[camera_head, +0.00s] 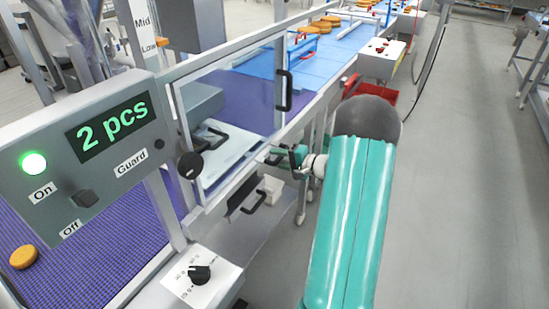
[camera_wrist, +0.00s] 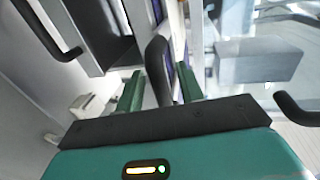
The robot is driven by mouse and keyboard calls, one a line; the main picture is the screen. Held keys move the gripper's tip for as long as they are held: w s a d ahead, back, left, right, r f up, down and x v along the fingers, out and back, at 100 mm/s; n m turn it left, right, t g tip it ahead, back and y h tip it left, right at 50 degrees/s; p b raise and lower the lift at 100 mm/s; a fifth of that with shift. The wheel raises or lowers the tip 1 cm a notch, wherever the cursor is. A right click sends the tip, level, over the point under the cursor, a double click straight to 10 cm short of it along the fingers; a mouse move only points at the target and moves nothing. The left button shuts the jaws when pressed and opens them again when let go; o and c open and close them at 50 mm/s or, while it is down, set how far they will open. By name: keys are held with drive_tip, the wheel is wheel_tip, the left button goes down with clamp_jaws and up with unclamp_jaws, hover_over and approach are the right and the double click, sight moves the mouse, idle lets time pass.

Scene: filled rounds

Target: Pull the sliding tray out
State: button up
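The white sliding tray (camera_head: 236,143) shows behind the clear guard in the head view, low in the machine. My gripper (camera_head: 275,156) is at the machine's side, just right of the tray and below the guard door's black handle (camera_head: 284,90). In the wrist view my two green fingers (camera_wrist: 160,88) stand apart. A black bar handle (camera_wrist: 158,65) lies between them, with narrow gaps that seem to show beside it. I cannot tell for sure which part this handle belongs to. Its lower end is hidden behind my gripper's body.
A lower dark box with a black handle (camera_head: 252,200) sits below my gripper. A control panel (camera_head: 100,140) reads "2 pcs" with a green light. A black knob (camera_head: 190,165) is on the guard frame. A red bin (camera_head: 375,98) stands beyond my arm.

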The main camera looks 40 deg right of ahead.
drive_tip(key=shift+x, duration=0.95)
clamp_jaws()
drive_tip(key=shift+d, duration=0.15)
